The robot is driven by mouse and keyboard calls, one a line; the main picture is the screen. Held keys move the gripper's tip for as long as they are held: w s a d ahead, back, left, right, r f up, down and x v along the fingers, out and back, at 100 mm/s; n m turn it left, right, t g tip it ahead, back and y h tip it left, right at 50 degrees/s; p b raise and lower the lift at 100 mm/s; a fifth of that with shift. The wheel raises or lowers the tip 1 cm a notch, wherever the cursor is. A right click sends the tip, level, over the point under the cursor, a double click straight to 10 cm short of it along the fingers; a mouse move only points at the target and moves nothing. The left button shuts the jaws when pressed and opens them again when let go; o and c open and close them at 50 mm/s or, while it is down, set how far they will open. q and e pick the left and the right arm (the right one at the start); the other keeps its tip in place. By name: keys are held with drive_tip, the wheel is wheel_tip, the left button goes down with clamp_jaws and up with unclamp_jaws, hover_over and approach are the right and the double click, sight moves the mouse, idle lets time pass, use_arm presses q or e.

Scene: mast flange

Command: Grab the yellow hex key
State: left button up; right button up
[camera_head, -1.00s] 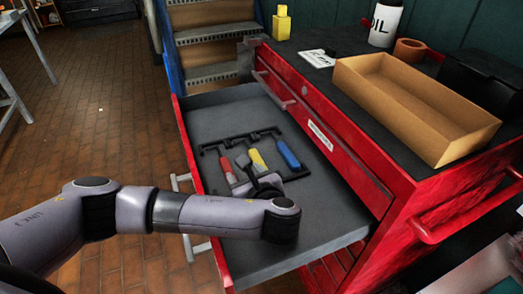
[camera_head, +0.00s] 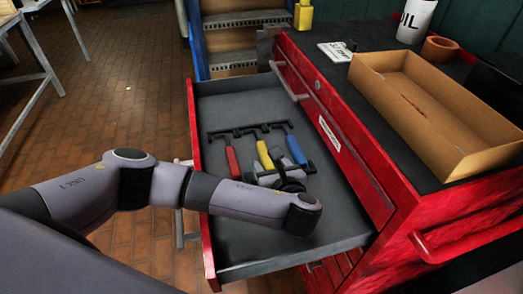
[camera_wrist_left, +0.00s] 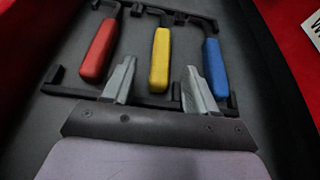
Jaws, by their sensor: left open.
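The yellow hex key (camera_head: 264,154) lies in a black holder in the open drawer, between a red hex key (camera_head: 232,160) and a blue hex key (camera_head: 296,150). My left gripper (camera_head: 283,174) is over the drawer at the near end of the handles. The arm hides part of the gripper in the head view. My right gripper is not in view.
The open drawer (camera_head: 240,250) belongs to a red tool cabinet (camera_head: 400,215). On its top stand an open cardboard box (camera_head: 440,110), a white oil can (camera_head: 416,20) and a brown tape roll (camera_head: 440,49). The drawer floor near the front is bare.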

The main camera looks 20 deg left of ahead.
sight(268, 162)
use_arm(q)
drive_tip(key=x, duration=0.3)
drive_tip(key=shift+w+f, duration=0.1)
drive_tip(key=shift+f, duration=0.35)
clamp_jaws()
drive_tip(key=shift+r, duration=0.1)
